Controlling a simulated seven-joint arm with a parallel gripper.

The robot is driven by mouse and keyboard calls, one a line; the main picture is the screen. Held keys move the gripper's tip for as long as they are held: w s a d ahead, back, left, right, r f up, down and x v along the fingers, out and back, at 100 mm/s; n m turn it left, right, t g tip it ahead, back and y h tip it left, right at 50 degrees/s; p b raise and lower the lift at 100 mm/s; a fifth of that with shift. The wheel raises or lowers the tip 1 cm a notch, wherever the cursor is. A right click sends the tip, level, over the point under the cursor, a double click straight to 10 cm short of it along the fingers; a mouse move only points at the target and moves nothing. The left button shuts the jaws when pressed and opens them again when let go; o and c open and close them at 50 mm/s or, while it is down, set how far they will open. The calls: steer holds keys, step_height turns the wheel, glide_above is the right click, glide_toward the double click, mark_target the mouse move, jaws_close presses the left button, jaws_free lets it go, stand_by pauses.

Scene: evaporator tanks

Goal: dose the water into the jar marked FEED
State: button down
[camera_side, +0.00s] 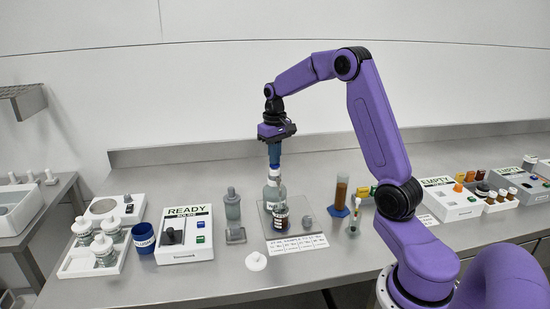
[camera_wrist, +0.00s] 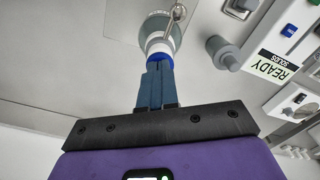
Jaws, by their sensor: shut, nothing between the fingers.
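My gripper (camera_side: 274,163) points straight down over a clear glass bottle (camera_side: 273,192) with a white and blue neck. In the wrist view, the blue fingers of my gripper (camera_wrist: 157,66) are together, with nothing between them, and their tips are at the blue ring of the bottle's neck (camera_wrist: 160,50). I cannot tell whether they touch it. A small dark jar (camera_side: 281,217) with a white label stands in front of the bottle. I cannot read the word FEED on any jar, and I cannot tell which vessel holds the water.
A printed card (camera_side: 297,244) lies in front. A grey-green bottle (camera_side: 232,206) and the READY box (camera_side: 186,241) stand left. A white tray (camera_side: 78,262) holds several jars. An amber cylinder (camera_side: 340,192) and the EMPTY box (camera_side: 451,203) stand right. A white cap (camera_side: 256,261) lies near the front.

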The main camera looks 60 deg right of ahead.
steer(key=shift+r, duration=2.3)
steer(key=shift+f, duration=0.15)
stand_by(1.3)
stand_by(0.5)
steer(key=shift+f, duration=2.15)
steer(key=shift+r, duration=2.3)
steer(key=shift+f, duration=0.1)
